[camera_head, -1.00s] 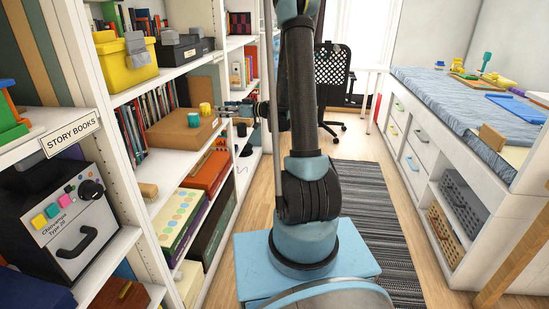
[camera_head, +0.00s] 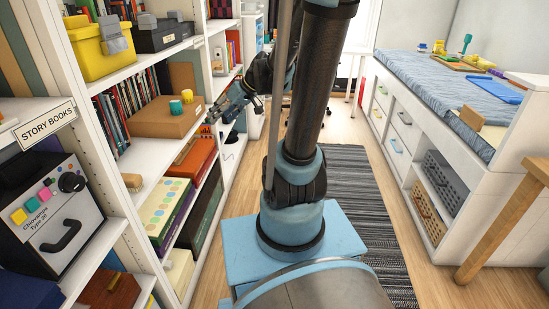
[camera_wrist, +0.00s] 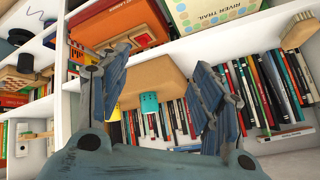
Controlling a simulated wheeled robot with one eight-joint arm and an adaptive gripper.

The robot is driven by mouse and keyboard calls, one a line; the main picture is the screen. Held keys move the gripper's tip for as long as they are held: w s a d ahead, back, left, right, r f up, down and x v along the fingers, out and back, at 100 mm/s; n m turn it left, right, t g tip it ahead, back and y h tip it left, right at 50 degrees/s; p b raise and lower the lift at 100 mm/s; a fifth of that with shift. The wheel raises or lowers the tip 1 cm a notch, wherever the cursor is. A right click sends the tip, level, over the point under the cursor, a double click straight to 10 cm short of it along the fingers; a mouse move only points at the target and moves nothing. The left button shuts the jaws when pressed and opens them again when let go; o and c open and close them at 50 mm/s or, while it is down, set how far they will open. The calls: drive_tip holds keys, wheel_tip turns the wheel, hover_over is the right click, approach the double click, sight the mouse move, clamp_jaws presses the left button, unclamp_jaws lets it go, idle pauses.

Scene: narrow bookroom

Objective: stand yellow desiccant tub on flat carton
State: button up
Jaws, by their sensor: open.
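The yellow desiccant tub (camera_head: 187,96) stands upright on the flat carton (camera_head: 160,122), beside a teal tub (camera_head: 175,107). The brown carton lies on a middle shelf on the left. My gripper (camera_head: 214,114) is to the right of the carton, at the shelf front, apart from both tubs. In the wrist view my gripper (camera_wrist: 161,62) has its fingers spread with nothing held. The carton (camera_wrist: 170,72) and teal tub (camera_wrist: 149,103) show between the fingers, upside down.
Books (camera_head: 130,100) fill the shelf behind the carton. Boxed games (camera_head: 172,212) lie on the shelf below. A yellow toolbox (camera_head: 98,50) stands on the shelf above. A wooden brush-like block (camera_head: 132,181) is at the shelf's near end. The aisle over the striped rug (camera_head: 350,190) is clear.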

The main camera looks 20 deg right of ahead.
drive_tip(key=s+d+f+m+g+h, duration=0.1)
drive_tip(key=s+d+f+m+h, duration=0.2)
drive_tip(key=s+d, duration=0.4)
drive_tip(key=s+d+f+m+g+h, duration=0.1)
drive_tip(key=s+d+f+m+h, duration=0.2)
drive_tip(key=s+d, duration=0.4)
drive_tip(key=s+f+h, duration=0.1)
drive_tip(key=s, duration=0.6)
idle(0.4)
